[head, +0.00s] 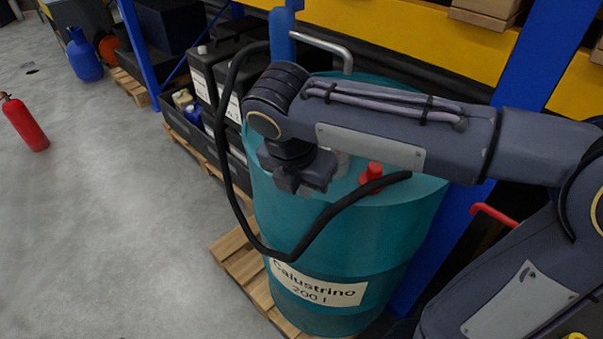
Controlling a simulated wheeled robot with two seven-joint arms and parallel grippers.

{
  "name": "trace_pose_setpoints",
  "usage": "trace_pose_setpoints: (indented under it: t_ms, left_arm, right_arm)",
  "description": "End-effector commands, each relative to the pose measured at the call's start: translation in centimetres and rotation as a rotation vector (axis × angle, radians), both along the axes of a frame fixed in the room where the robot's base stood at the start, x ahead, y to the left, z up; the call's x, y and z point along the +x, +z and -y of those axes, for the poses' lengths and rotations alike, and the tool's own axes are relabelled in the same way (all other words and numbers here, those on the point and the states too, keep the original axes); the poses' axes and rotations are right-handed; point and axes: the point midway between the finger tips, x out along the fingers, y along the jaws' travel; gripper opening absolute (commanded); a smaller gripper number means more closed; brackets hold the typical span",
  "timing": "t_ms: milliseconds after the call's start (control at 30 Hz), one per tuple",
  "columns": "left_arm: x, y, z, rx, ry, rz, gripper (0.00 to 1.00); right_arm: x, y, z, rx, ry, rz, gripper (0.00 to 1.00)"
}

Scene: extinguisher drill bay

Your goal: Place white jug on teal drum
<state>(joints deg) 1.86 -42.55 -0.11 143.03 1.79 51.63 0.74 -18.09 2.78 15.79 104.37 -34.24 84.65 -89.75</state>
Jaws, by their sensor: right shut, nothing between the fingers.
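The teal drum (340,235) stands upright on a wooden pallet, with a white label on its side. My right arm crosses over its top from the right and hides part of the lid. My right gripper (299,187) is shut and empty, in front of the drum's upper left edge in the picture. I cannot make out a white jug. A small pale patch (342,165) shows on the drum top below my arm, but I cannot tell what it is. My left gripper is not in view.
A red cap-like fitting (372,173), a bent metal pipe (325,44) and a looping black hose (229,160) are at the drum. Blue-and-yellow racking with dark containers stands behind. A red extinguisher (25,124) stands left. The grey floor at left is mostly clear.

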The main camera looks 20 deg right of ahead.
Motion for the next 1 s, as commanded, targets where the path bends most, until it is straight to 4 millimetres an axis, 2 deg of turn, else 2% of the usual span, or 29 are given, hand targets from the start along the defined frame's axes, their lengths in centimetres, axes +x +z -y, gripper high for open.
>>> trace_pose_setpoints:
  t_ms: [33, 167, 400, 867, 1000]
  left_arm:
    - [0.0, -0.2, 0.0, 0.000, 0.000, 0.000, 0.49]
    - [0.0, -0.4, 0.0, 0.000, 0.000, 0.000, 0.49]
    - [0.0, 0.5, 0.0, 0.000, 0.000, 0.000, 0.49]
    - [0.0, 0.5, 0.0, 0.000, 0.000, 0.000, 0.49]
    - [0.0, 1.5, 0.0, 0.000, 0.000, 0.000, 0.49]
  right_arm:
    - [0.1, -1.3, 0.4, -0.002, -0.003, -0.006, 0.00]
    - [0.6, -3.8, 0.9, 0.000, -0.002, -0.005, 0.00]
    - [2.6, -3.4, 3.4, 0.002, -0.004, -0.002, 0.00]
    - [3.1, -3.4, 4.0, 0.003, -0.003, 0.000, 0.00]
    - [4.1, -3.1, 5.2, 0.003, -0.009, -0.003, 0.00]
